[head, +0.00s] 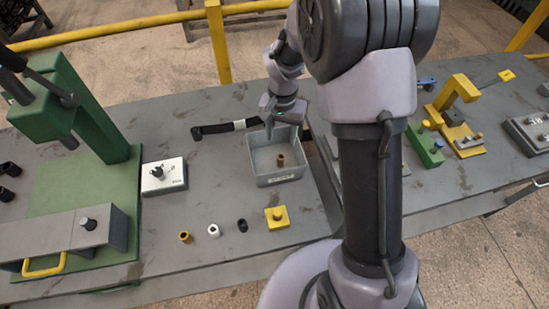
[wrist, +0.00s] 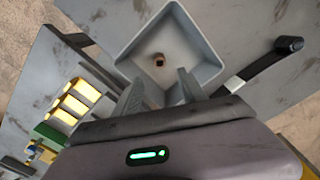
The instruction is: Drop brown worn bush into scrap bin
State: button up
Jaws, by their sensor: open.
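The brown worn bush (head: 281,160) stands on the floor of the grey scrap bin (head: 277,181). In the wrist view the bush (wrist: 159,61) shows as a small brown ring near the middle of the bin (wrist: 205,40). My gripper (head: 270,125) is over the far left part of the bin, above the bush's level. In the wrist view my gripper (wrist: 163,90) has its two fingers apart with nothing between them. The bush is clear of the fingers.
A black bar with a white band (head: 225,127) lies left of the bin. A brass bush (head: 185,238), a white bush (head: 214,231), a black bush (head: 242,225) and a yellow block (head: 277,218) stand in front. A green press (head: 95,110) stands at left.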

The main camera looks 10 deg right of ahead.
notch_tip(320, 180, up, 14)
jog(key=p, duration=0.3)
jog(key=shift+s+r, duration=0.1)
jog(key=shift+r, duration=0.05)
jog(key=s+a+t+y+b, duration=0.1)
jog(key=s+b, duration=0.4)
jog(key=s, duration=0.6)
jog(key=s+a+n+t+y+b, duration=0.1)
jog(key=s+a+t+b, duration=0.2)
jog(key=s+b, duration=0.3)
jog(key=s+t, duration=0.1)
jog(key=s, duration=0.4)
jog(key=shift+f+n+t+b, duration=0.3)
jog(key=shift+f+t, duration=0.1)
